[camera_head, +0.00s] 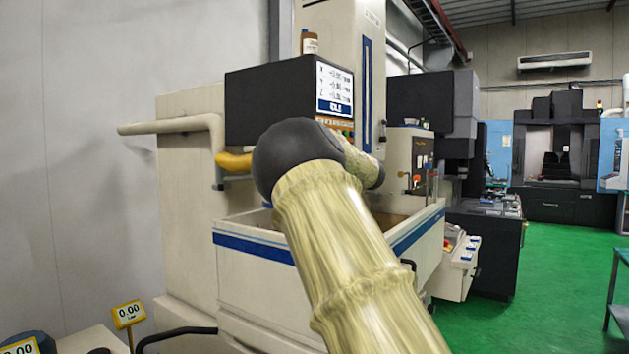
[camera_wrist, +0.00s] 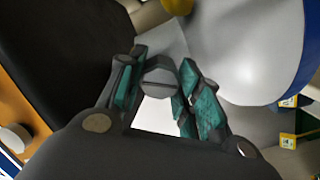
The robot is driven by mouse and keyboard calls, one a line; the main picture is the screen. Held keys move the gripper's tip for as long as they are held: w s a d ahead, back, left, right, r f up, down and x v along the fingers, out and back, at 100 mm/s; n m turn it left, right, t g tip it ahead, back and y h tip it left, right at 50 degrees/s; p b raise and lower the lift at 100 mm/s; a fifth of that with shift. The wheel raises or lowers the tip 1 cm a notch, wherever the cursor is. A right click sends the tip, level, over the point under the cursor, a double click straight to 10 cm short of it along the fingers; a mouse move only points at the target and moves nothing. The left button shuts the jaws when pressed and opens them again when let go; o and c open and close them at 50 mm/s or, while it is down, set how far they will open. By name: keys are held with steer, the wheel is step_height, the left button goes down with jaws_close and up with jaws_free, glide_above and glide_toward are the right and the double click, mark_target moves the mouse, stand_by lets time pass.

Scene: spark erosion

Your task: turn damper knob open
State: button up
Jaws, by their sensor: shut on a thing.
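My gripper (camera_wrist: 163,72) shows in the wrist view, with its teal-padded fingers on either side of a grey round knob (camera_wrist: 159,84). The fingers are shut on this knob, which I take to be the damper knob. A line runs across the knob's face, roughly level in the picture. In the head view my own arm reaches toward the machine and hides the gripper and the knob.
A beige pipe (camera_head: 165,126) and yellow elbow (camera_head: 233,162) are to the left. The white tank (camera_head: 250,285) is below. Green floor (camera_head: 555,270) lies open to the right.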

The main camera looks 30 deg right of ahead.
steer(key=n+b, duration=0.3)
steer(key=n, duration=0.1)
steer(key=shift+a+f+b, duration=0.1)
steer(key=shift+f+b, duration=0.05)
steer(key=shift+b, duration=0.15)
steer(key=shift+n+b, duration=0.7)
steer(key=shift+n, duration=0.3)
steer(key=shift+r, duration=0.2)
steer(key=o, duration=1.1)
steer(key=shift+w+f, duration=0.1)
steer(key=shift+w, duration=0.1)
steer(key=shift+c, duration=0.2)
steer(key=shift+s, duration=0.2)
steer(key=s+d, duration=0.2)
steer(key=s, duration=0.9)
steer(key=shift+s+d, duration=0.15)
steer(key=shift+s, duration=0.15)
